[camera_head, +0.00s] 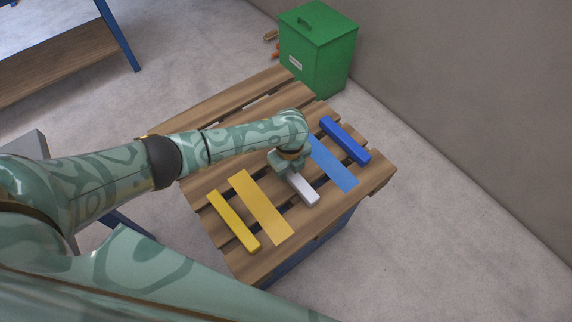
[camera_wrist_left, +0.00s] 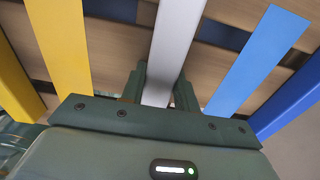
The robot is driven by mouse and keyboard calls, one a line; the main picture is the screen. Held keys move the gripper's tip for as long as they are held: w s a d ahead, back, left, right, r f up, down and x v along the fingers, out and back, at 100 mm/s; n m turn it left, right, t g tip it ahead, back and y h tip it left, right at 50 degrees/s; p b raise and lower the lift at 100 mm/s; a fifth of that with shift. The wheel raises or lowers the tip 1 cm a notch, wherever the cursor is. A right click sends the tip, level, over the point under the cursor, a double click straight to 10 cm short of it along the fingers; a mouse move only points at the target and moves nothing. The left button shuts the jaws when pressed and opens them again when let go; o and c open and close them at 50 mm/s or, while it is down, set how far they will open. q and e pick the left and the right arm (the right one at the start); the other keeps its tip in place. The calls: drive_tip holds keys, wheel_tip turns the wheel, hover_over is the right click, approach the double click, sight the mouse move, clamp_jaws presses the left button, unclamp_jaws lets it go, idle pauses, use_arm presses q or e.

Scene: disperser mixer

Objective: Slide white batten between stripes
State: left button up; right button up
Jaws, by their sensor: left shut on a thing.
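The white batten (camera_head: 304,189) lies on the wooden pallet between the flat yellow stripe (camera_head: 262,207) and the flat light blue stripe (camera_head: 333,163), closer to the blue one. My left gripper (camera_head: 288,166) is down over the batten's far part and shut on it. In the left wrist view the batten (camera_wrist_left: 174,45) runs between the two fingers, with the yellow stripe (camera_wrist_left: 62,45) on the left and the blue stripe (camera_wrist_left: 258,60) on the right. The batten's far end is hidden under my gripper. My right gripper is not in view.
A raised yellow batten (camera_head: 234,221) lies left of the yellow stripe, and a dark blue batten (camera_head: 345,140) lies right of the blue stripe. The slatted pallet (camera_head: 376,182) has gaps. A green bin (camera_head: 318,50) stands behind it, near the wall.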

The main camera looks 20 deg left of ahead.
sight(291, 171)
use_arm(q)
drive_tip(key=shift+s+d, duration=0.2)
drive_tip(key=shift+d, duration=0.15)
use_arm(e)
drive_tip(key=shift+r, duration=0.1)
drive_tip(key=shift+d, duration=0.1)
use_arm(q)
drive_tip(key=o, duration=1.1)
wheel_tip(291, 171, up, 16)
drive_tip(key=p, duration=0.9)
drive_tip(key=shift+r, duration=0.15)
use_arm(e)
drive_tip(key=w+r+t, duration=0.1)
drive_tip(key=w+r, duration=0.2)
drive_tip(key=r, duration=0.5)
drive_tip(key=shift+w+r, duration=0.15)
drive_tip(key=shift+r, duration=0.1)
